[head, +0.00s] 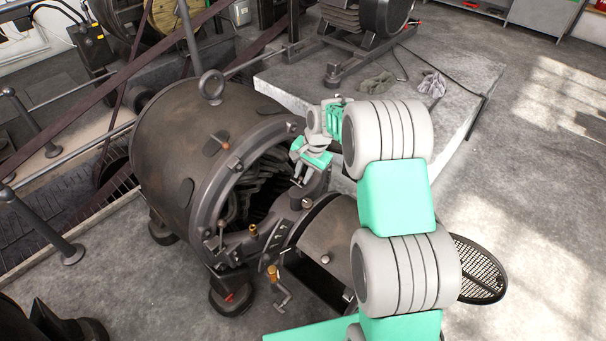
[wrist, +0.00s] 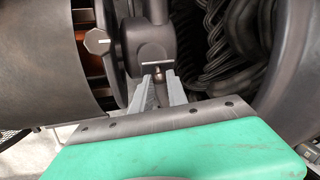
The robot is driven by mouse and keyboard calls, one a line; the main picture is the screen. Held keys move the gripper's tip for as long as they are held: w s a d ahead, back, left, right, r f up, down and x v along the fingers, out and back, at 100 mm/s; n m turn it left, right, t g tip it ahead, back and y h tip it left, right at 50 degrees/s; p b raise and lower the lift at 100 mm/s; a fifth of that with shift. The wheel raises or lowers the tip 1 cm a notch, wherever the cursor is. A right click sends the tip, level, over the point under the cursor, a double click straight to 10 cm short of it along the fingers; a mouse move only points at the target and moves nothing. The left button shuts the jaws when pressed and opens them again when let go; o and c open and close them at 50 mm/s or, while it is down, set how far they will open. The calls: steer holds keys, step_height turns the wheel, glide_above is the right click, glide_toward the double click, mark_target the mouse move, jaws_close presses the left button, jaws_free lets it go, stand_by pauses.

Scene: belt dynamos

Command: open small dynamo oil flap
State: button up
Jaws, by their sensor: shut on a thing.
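The dynamo (head: 180,135) is a large dark, rusty drum with an open end and coiled windings inside. In the wrist view, a dark bearing housing (wrist: 150,30) carries a small flap (wrist: 153,55) with a thin pale edge and a small metal knob (wrist: 158,71) at its lower side. My gripper (wrist: 159,82) has its two grey fingers on either side of this knob, shut on it. In the head view, my gripper (head: 302,180) points down at the dynamo's open end. The flap itself is too small to make out there.
Windings (wrist: 225,40) lie close right of the fingers. A cylinder with a pale knob (wrist: 97,41) stands close on the left. Brass fittings (head: 272,272) stick out at the dynamo's front. A round mesh grille (head: 484,272) lies right of my arm. Open floor lies at right.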

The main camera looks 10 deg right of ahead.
steer(key=shift+r, duration=0.1)
jaws_close()
steer(key=g+y+p, duration=0.1)
steer(key=p, duration=0.2)
steer(key=w+d+y+p, duration=0.1)
steer(key=p, duration=0.2)
steer(key=d+g+y+p, duration=0.1)
steer(key=p, duration=0.2)
steer(key=shift+w+m+g+y, duration=0.3)
steer(key=shift+w+y, duration=0.1)
steer(key=shift+f, duration=0.2)
steer(key=o, duration=0.6)
jaws_free()
steer(key=shift+o, duration=1.3)
steer(key=shift+s+f, duration=0.1)
steer(key=shift+d, duration=0.1)
